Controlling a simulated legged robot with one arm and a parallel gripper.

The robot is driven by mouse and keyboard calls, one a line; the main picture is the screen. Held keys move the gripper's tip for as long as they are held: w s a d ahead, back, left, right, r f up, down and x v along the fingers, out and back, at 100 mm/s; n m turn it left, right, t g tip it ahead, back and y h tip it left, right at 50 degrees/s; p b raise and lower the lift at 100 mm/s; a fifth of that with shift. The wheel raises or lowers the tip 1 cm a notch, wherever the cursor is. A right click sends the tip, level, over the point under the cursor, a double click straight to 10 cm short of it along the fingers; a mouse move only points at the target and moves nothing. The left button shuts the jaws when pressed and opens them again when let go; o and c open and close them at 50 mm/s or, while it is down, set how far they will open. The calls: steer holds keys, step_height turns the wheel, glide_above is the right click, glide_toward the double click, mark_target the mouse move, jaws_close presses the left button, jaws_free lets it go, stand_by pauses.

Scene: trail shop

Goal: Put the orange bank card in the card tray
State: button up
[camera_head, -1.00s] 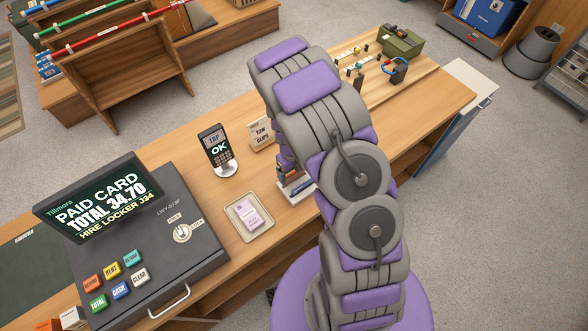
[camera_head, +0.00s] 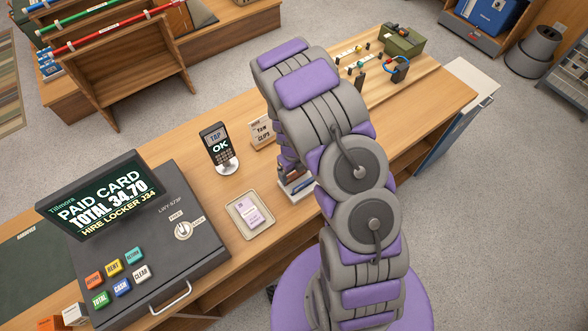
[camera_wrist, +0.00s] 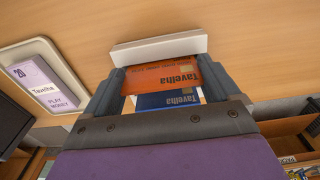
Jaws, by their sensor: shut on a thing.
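In the wrist view, my gripper (camera_wrist: 160,70) is shut on the orange bank card (camera_wrist: 172,78), with one finger at each side of it. A blue card (camera_wrist: 168,100) shows just beside the orange one, below it in the picture. A white-edged card rack (camera_wrist: 160,50) lies across the fingertips; whether the orange card is clear of it I cannot tell.
A till (camera_head: 150,245) with a lit screen fills the counter's left. A green box (camera_head: 402,40) and small gear are at the far right. Bare counter lies around the tray.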

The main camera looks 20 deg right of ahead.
steer(key=shift+f, duration=0.4)
stand_by(0.3)
steer(key=o, duration=0.7)
steer(key=shift+r, duration=0.1)
steer(key=r, duration=1.1)
steer(key=w+r, duration=0.1)
steer(key=r, duration=0.5)
steer(key=shift+a+r, duration=0.1)
steer(key=shift+a, duration=0.05)
